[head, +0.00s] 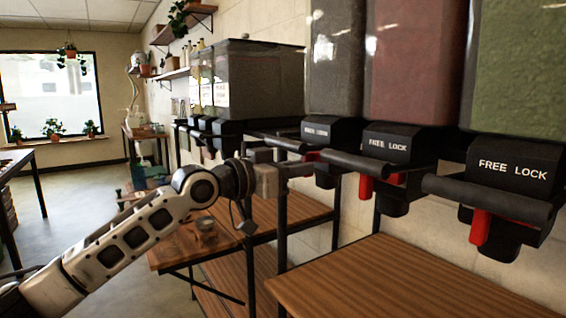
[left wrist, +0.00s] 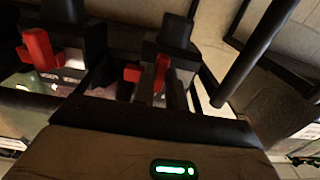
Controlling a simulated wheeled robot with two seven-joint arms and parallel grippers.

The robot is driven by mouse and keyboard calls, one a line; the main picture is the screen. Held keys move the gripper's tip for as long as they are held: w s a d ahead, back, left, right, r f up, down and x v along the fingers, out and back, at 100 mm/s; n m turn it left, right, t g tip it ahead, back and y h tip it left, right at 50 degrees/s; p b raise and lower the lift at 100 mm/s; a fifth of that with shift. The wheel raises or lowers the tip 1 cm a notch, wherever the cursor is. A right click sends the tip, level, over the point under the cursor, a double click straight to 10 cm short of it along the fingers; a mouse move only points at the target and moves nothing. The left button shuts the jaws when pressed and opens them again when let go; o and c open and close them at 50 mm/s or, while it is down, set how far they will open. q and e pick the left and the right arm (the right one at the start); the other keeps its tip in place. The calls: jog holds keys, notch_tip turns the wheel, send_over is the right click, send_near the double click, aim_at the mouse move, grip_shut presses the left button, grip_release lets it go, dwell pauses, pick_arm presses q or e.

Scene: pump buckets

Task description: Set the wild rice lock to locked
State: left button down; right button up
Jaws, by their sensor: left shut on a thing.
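A dispenser with dark grain (head: 337,58), which looks like the wild rice, hangs from the rail; its label is too small to read surely. Its red lock lever (head: 311,156) shows at the front of the black valve, partly hidden by my gripper. My left gripper (head: 302,170) reaches it from the left and is shut on the red lever. In the left wrist view the red lever (left wrist: 132,73) shows beside the dark fingers (left wrist: 160,82). My right gripper is not in view.
Dispensers with reddish (head: 416,60) and green (head: 522,65) contents hang at right, their labels reading FREE LOCK, with red levers below. More dispensers (head: 258,80) hang behind my gripper. A wooden table (head: 420,285) stands below; a small cup (head: 205,228) sits on another table.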

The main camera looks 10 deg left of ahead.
pick_arm(q)
jog(key=c, duration=1.4)
grip_release()
jog(key=shift+s+d, duration=0.2)
jog(key=shift+c, duration=0.2)
jog(key=shift+a+f, duration=0.1)
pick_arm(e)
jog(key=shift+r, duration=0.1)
pick_arm(q)
jog(key=b+v, duration=0.3)
jog(key=v, duration=1.3)
jog(key=shift+b, duration=0.3)
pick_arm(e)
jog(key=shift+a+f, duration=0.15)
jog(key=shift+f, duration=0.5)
pick_arm(q)
jog(key=shift+w, duration=0.15)
